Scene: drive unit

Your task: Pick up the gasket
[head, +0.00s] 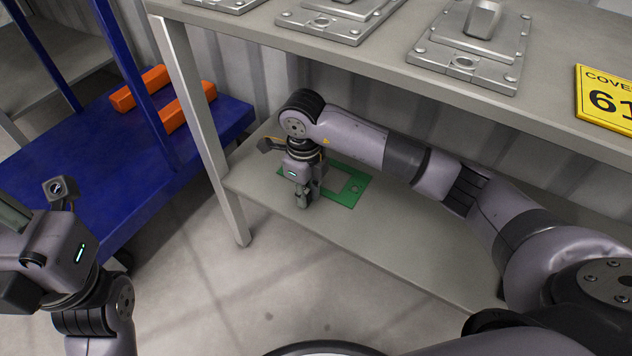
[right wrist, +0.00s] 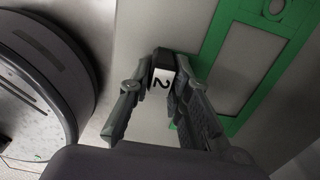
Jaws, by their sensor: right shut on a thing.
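The gasket (head: 346,193) is a flat green frame with an open middle and holes, on the lower shelf in the head view. Its green edge (right wrist: 240,35) also shows at the right in the right wrist view. My right gripper (head: 303,202) points down at the gasket's near left edge and hides part of it. In the right wrist view its fingers (right wrist: 165,85) are closed on a small black block (right wrist: 162,76) with a white "2" label. I cannot tell whether this block is joined to the gasket. My left gripper (head: 48,245) is at the left edge, fingers not clearly seen.
The lower shelf (head: 400,245) is bare around the gasket. The upper shelf (head: 385,60) overhangs it and carries metal plates (head: 470,48) and a yellow sign (head: 605,98). A shelf leg (head: 205,130) stands left, beside a blue cart (head: 110,175) with orange blocks (head: 140,90).

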